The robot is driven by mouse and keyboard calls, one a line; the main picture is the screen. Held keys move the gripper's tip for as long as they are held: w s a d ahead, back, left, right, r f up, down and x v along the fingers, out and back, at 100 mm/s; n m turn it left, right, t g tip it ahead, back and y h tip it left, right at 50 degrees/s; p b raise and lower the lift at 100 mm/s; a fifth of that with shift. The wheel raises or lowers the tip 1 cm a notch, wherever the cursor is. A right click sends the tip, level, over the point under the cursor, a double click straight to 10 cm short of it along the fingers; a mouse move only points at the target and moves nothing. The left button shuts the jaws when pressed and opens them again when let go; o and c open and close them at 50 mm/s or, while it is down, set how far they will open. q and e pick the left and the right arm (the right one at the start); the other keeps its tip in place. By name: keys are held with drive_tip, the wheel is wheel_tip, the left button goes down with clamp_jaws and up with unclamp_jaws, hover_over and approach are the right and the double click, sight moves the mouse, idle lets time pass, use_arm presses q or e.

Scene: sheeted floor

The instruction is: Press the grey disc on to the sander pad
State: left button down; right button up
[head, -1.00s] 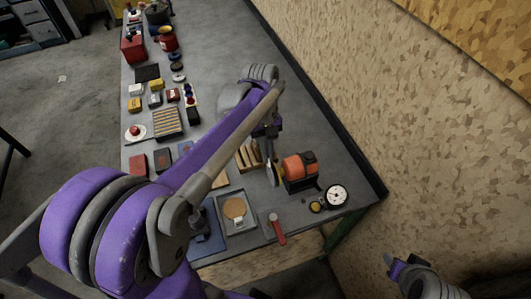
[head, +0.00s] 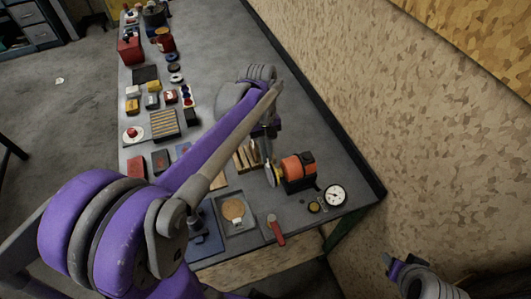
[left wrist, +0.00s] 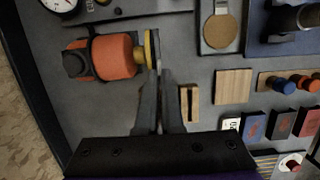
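The orange sander (head: 298,167) lies on the bench near its right end, its yellow pad (left wrist: 148,48) facing the grey disc (head: 269,173). In the left wrist view the sander (left wrist: 108,57) is at upper left and the disc (left wrist: 157,50) shows nearly edge-on beside the pad. A gap between disc and pad is hard to make out; I cannot tell if they touch. My left gripper (left wrist: 159,78) is shut on the disc, fingertips at its edge. My right gripper (head: 392,262) is at the lower right, away from the bench; its fingers are unclear.
A dial gauge (head: 335,195) and a red-handled tool (head: 276,230) lie near the sander. A tray with a tan round piece (head: 233,208) and wooden blocks (head: 246,158) are left of it. Many small items fill the bench's left side. A wall borders the right.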

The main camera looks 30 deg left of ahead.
use_arm(q)
drive_tip(key=shift+w+d, duration=0.2)
drive_tip(key=shift+w, duration=0.05)
drive_tip(key=c, duration=1)
unclamp_jaws()
drive_tip(key=shift+r, duration=0.1)
